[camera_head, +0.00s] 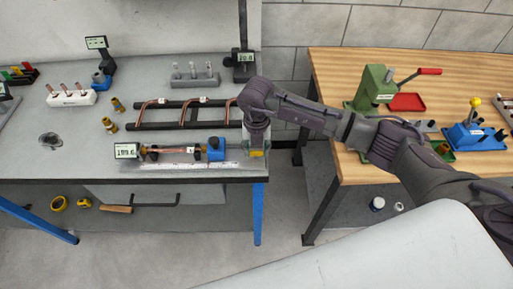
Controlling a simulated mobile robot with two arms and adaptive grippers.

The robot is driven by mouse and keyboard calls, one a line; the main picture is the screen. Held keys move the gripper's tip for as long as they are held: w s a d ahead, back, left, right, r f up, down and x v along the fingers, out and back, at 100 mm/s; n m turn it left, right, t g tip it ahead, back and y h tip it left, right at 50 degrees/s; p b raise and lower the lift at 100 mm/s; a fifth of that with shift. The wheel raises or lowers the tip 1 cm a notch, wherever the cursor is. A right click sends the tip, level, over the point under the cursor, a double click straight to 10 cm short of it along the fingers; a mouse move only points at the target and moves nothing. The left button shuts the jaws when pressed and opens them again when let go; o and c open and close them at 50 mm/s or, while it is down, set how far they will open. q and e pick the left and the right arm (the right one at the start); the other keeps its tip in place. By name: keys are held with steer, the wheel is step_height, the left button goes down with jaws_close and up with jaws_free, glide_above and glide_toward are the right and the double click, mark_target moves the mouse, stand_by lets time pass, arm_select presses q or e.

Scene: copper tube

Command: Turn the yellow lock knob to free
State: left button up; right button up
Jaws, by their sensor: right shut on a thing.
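My right gripper (257,143) points down at the right end of the grey bench, its arm coming in from the right. It is shut on a small yellow part, which looks like the yellow lock knob (256,153). Most of the knob is hidden by the gripper, so its turn position cannot be told. Left of it, a measuring fixture lies along the front of the bench, with a display (127,151), a copper tube (180,150) and a blue block (215,149). My left gripper is not in view.
A rack with copper tubes (165,125) lies behind the fixture. A display stand (243,66) rises at the back. On the wooden table at right, a green press (373,88) and a blue device (465,137) with a yellow ball (475,102) stand near my arm.

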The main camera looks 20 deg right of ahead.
steer(key=shift+f+n+b, duration=0.15)
steer(key=shift+n+b, duration=0.65)
steer(key=shift+b, duration=0.25)
steer(key=n+b, duration=1.3)
steer(key=b, duration=0.2)
steer(key=shift+r+n+b, duration=0.2)
steer(key=shift+n+b, duration=1.25)
steer(key=shift+n, duration=0.25)
steer(key=o, duration=1.1)
